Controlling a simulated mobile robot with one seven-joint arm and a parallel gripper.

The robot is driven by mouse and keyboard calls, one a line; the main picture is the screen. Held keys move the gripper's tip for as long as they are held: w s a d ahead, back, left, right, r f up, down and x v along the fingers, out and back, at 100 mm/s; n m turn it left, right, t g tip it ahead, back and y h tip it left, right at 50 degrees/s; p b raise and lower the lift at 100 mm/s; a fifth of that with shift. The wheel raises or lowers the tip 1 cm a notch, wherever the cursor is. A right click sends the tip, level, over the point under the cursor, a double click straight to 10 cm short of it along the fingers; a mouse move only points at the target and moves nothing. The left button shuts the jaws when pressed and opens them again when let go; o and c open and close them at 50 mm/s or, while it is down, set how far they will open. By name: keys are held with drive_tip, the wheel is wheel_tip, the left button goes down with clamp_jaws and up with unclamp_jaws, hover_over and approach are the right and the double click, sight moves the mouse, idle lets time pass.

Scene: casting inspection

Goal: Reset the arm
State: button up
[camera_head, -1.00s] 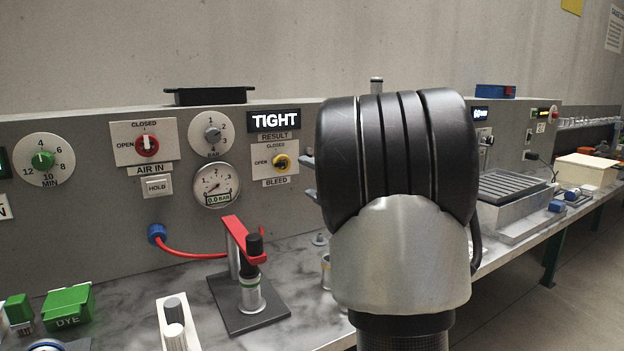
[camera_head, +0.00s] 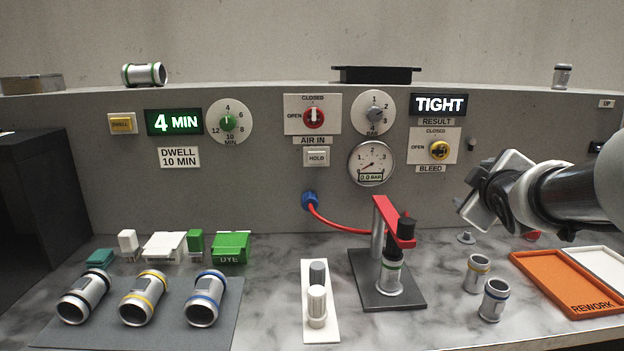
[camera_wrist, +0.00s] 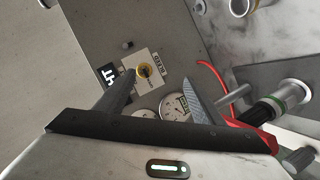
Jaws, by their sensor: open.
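My gripper (camera_head: 485,195) is at the right of the head view, on the arm that reaches in from the right edge. The BLEED knob (camera_wrist: 145,71) and the gauge (camera_wrist: 174,106) show beyond the fingers. My fingertips are hard to make out in the head view.
The red clamp stand (camera_head: 404,236) holds a cylinder left of my gripper. Two small cylinders (camera_head: 478,272) (camera_head: 494,300) stand below it. An orange REWORK tray (camera_head: 540,268) lies at the right. Several banded cylinders lie on a grey mat (camera_head: 238,300) at the left.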

drive_tip(key=s+a+f+m+g+y, duration=0.2)
drive_tip(key=s+a+f+m+g, duration=0.3)
drive_tip(key=s+a, duration=0.6)
drive_tip(key=s+a+f+m+g+y, duration=0.25)
drive_tip(key=s+a+f, duration=0.45)
drive_tip(key=s, duration=0.7)
wheel_tip(320, 180, up, 26)
drive_tip(key=s+a+m+p, duration=0.1)
drive_tip(key=s+p, duration=0.1)
drive_tip(key=p, duration=2.4)
drive_tip(key=shift+g+p, duration=0.4)
drive_tip(key=shift+g, duration=0.05)
